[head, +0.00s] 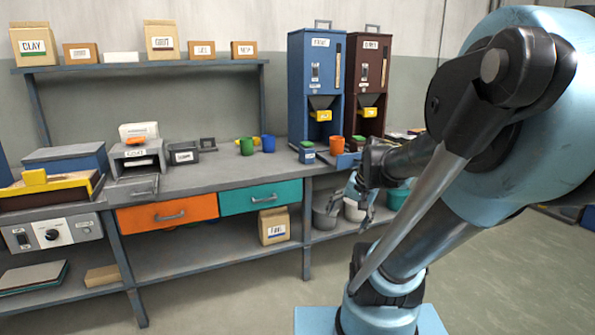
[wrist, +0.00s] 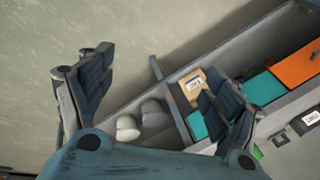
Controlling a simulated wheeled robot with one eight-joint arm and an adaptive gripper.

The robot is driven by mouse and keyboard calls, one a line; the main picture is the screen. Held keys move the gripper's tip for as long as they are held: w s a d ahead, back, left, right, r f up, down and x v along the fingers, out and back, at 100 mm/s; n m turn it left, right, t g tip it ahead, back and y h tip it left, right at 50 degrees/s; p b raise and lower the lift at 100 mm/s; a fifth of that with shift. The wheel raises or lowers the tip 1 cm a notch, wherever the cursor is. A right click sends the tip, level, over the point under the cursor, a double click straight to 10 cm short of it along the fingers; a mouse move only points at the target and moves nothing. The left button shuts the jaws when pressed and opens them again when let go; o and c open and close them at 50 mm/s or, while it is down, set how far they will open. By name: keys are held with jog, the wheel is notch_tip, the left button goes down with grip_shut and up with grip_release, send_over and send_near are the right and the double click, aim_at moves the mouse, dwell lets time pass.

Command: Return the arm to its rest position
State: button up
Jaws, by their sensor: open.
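My arm (head: 440,200) crosses the right side of the head view, bent, with its big light-blue link close to the camera. My gripper (head: 362,197) hangs in front of the bench's right part, partly hidden by my own arm. In the wrist view my gripper (wrist: 155,95) has its two dark ribbed fingers wide apart, with nothing between them. Beyond them lie the floor and the bench's lower shelf, seen tilted. The gripper appears apart from the bench, though the exact gap is hard to tell.
The grey bench (head: 215,180) carries a green cup (head: 246,146), a blue cup (head: 268,143) and an orange cup (head: 336,145). Blue (head: 315,90) and dark red (head: 369,80) dispensers stand behind. Grey pots (head: 325,217) and a paper bag (head: 273,226) sit below. Both drawers look shut. Front floor is clear.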

jog(key=s+d+f+n+h, duration=0.1)
jog(key=s+d+n, duration=0.1)
jog(key=s, duration=0.2)
jog(key=s+d+f+n+g+h, duration=0.1)
jog(key=s+d+f+n, duration=0.1)
jog(key=s, duration=0.3)
jog(key=shift+f+n+h, duration=0.25)
jog(key=shift+n+h, duration=0.15)
jog(key=shift+s, duration=0.1)
jog(key=shift+w+f, duration=0.2)
jog(key=shift+w, duration=0.25)
